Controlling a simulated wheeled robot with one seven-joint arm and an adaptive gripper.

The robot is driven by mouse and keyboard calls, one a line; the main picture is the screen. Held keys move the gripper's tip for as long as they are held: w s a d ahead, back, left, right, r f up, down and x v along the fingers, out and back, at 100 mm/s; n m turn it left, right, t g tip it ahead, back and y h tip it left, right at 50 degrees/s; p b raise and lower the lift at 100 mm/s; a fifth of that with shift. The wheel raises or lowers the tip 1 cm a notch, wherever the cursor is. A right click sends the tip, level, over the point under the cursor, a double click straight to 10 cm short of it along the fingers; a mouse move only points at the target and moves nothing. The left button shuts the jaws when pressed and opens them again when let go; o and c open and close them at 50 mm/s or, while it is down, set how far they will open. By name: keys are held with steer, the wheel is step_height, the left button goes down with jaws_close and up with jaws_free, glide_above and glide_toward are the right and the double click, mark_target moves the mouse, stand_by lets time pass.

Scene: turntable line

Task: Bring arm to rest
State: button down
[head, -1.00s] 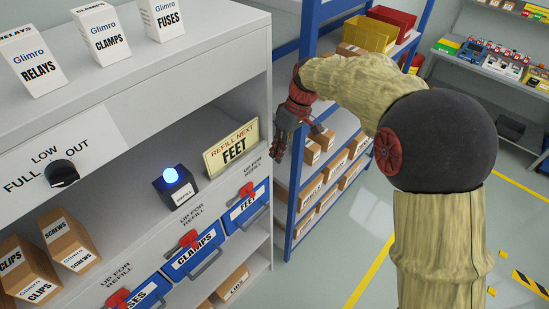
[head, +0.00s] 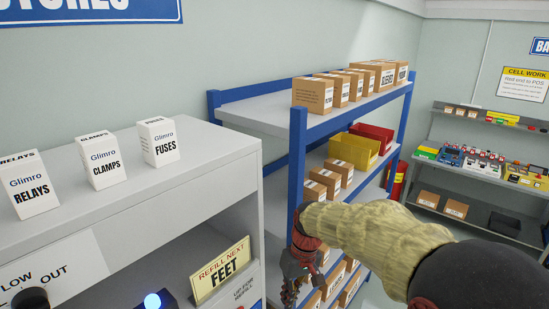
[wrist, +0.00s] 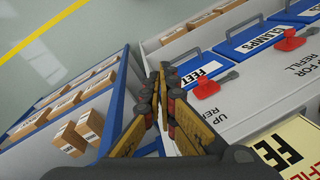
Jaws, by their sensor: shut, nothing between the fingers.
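My gripper (head: 299,277) hangs at the end of my bent arm in the head view, in front of the blue-framed shelf rack and to the right of the grey cabinet. In the wrist view the fingers of my gripper (wrist: 160,72) are together and hold nothing. They point down along the gap between the rack and the cabinet, apart from both as far as I can tell. The lower part of the gripper runs near the bottom edge of the head view.
The grey cabinet (head: 180,200) bears white boxes and a yellow FEET sign (head: 220,270). The blue rack (head: 297,160) holds cartons and a yellow bin (head: 353,150). A workbench (head: 480,170) stands at the back right.

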steer(key=s+d+f+m+t+h+b, duration=0.1)
steer(key=s+d+f+b, duration=0.4)
steer(key=s+b, duration=0.6)
steer(key=s+d+f+m+t+b, duration=0.4)
steer(key=s+d+f+t+b, duration=0.1)
steer(key=s+d+b, duration=0.5)
steer(key=shift+s+h+b, duration=0.4)
steer(key=shift+s+b, duration=0.15)
steer(key=shift+b, duration=0.05)
steer(key=shift+s+r, duration=0.1)
